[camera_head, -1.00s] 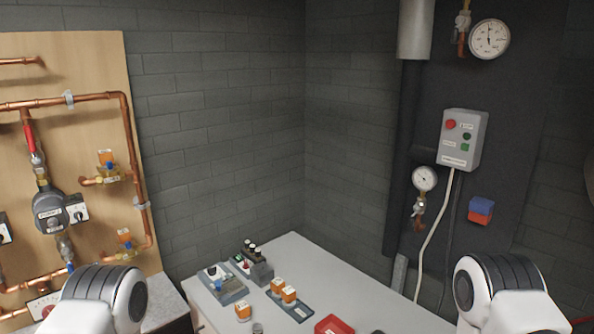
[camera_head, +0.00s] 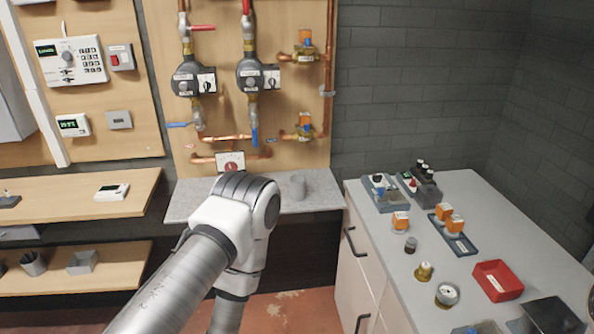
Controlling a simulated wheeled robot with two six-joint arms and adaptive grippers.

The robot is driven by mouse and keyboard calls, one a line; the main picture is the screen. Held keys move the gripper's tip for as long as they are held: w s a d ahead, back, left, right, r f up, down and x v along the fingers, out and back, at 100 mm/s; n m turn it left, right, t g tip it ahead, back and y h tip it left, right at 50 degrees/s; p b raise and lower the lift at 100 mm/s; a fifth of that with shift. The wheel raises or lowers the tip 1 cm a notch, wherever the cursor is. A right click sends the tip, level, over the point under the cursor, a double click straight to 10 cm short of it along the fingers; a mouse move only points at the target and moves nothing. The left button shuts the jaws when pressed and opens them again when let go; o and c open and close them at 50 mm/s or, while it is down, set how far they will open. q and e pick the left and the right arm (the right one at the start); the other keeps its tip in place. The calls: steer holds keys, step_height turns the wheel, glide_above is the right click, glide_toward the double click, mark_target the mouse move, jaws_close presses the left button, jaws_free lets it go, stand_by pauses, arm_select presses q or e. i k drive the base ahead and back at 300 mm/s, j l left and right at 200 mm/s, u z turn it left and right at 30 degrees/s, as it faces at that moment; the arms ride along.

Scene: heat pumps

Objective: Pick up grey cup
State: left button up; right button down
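A second grey cup-like container (camera_head: 33,263) sits on the lower wooden shelf at the left, tilted or holding something; I cannot tell which. My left arm crosses the lower middle, its bend just left of the cup on the stone shelf. It appears apart from that cup. Its forearm drops out at the bottom edge, so my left gripper is out of view. My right gripper is also out of view.
A white cabinet counter (camera_head: 390,260) at the right holds small fittings, trays and a red bin (camera_head: 497,281). Pumps and copper pipes (camera_head: 327,60) project from the wooden panel above the stone shelf. A grey box (camera_head: 83,262) stands on the lower left shelf.

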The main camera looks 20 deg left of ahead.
mark_target(298, 188)
steer(key=u, duration=0.75)
